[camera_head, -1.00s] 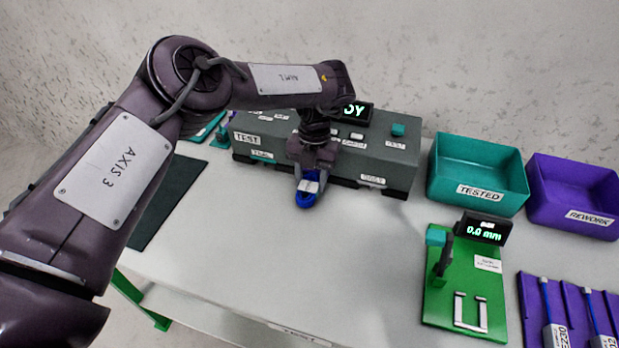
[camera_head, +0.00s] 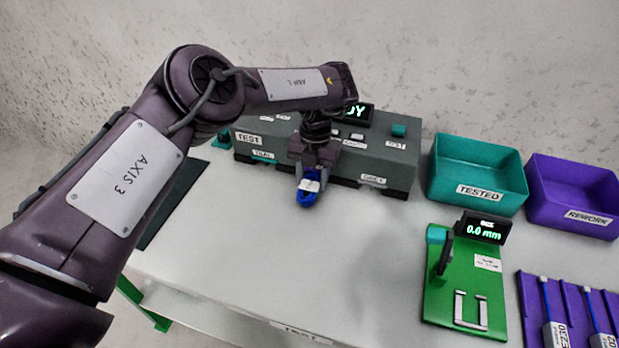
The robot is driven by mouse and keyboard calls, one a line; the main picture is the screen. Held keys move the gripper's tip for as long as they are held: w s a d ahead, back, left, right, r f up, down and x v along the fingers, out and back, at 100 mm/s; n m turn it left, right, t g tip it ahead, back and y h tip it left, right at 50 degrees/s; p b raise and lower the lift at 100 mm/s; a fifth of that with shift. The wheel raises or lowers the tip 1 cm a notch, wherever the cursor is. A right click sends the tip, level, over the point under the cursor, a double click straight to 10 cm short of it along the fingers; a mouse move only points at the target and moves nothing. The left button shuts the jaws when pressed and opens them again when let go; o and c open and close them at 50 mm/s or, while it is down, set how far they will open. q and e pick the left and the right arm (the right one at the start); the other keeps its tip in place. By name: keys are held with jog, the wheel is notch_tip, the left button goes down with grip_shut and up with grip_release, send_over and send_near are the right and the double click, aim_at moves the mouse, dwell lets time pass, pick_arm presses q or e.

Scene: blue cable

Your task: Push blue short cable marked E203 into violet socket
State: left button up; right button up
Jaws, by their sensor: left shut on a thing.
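My left gripper (camera_head: 312,160) is in front of the grey test box (camera_head: 365,158), pointing down at its front face. It is shut on a blue cable (camera_head: 306,200), which hangs as a short loop with a white label just below the jaws. The writing on the label is too small to read. The violet socket is not visible; the gripper covers that part of the box front, between a teal label on the left and a grey label on the right. I cannot tell whether the cable's plug touches the box. My right gripper is not in view.
A teal TESTED bin (camera_head: 478,178) and a violet REWORK bin (camera_head: 572,196) stand at the right. A green gauge (camera_head: 450,295) reads 0.0 mm. A violet rack (camera_head: 535,300) holds other blue cables. A dark mat (camera_head: 172,205) lies left. The white table's middle is clear.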

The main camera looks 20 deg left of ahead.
pick_arm(q)
jog(key=shift+w+r+t, duration=0.3)
jog(key=shift+w+r, duration=0.25)
jog(key=shift+w, duration=0.2)
jog(key=o, duration=1.1)
jog(key=r+p, duration=0.2)
jog(key=shift+w+r+p, duration=0.25)
jog(key=shift+w+p, duration=0.1)
jog(key=shift+p, duration=0.05)
jog(key=shift+r+p, duration=0.65)
jog(key=shift+r, duration=0.05)
jog(key=shift+w+d+r+p, duration=0.2)
jog(key=shift+w+p, duration=0.05)
jog(key=shift+p, duration=0.05)
jog(key=shift+w+r+p, duration=0.1)
jog(key=shift+r+p, duration=0.45)
jog(key=shift+p, duration=0.1)
jog(key=shift+r+p, duration=0.75)
jog(key=shift+r, duration=0.1)
jog(key=shift+f, duration=0.15)
